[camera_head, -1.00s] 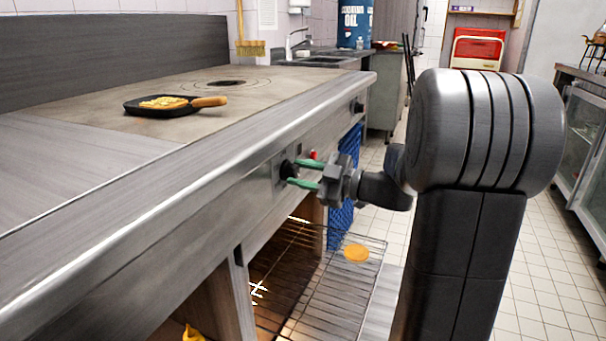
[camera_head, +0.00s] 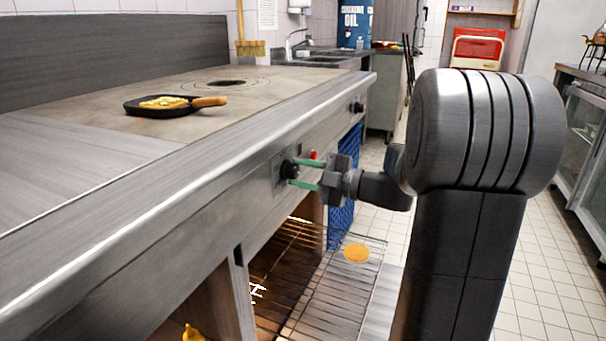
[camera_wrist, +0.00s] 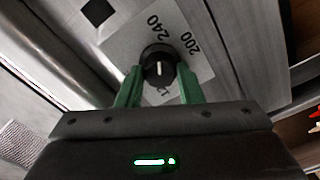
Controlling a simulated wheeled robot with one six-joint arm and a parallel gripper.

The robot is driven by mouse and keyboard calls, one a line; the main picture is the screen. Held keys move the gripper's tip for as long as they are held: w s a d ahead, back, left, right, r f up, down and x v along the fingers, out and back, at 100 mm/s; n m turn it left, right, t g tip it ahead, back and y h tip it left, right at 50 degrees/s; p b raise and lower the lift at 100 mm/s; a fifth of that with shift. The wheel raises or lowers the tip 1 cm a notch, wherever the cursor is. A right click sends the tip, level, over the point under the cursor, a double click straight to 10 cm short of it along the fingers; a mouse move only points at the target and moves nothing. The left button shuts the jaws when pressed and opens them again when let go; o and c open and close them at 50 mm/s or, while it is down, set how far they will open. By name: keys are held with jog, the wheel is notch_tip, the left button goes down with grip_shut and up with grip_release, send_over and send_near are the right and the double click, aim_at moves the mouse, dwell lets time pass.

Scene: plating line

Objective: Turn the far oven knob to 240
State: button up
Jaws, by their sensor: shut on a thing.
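A black oven knob (camera_head: 289,169) sits on the front panel of the steel range (camera_head: 225,195). My gripper (camera_head: 305,177) is shut on this knob, with its green fingers on either side. In the wrist view the knob (camera_wrist: 158,62) sits between the fingertips (camera_wrist: 158,76). Its white mark points up in the picture, close to the printed 240 and left of the 200. The label plate (camera_wrist: 201,68) also carries a number starting with 12, partly hidden by the knob and a finger. Another dark knob-like part (camera_head: 357,107) shows farther along the panel.
A black pan (camera_head: 150,106) with food and a wooden handle rests on the range top. Below the panel, an oven rack (camera_head: 318,290) sticks out with an orange round thing (camera_head: 356,253) on it. A blue crate-like thing (camera_head: 343,215) stands behind.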

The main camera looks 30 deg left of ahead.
jog(key=o, duration=1)
jog(key=d, duration=0.4)
jog(key=w+d, duration=0.1)
jog(key=d, duration=0.4)
jog(key=d+p, duration=0.1)
jog(key=d, duration=0.3)
jog(key=shift+w+d, duration=0.25)
jog(key=shift+d, duration=0.15)
jog(key=a, duration=0.4)
jog(key=s+a, duration=0.1)
jog(key=a, duration=0.4)
jog(key=a+b, duration=0.1)
jog(key=a, duration=0.4)
jog(key=shift+s, duration=0.25)
jog(key=shift+d, duration=0.1)
jog(key=shift+d, duration=0.1)
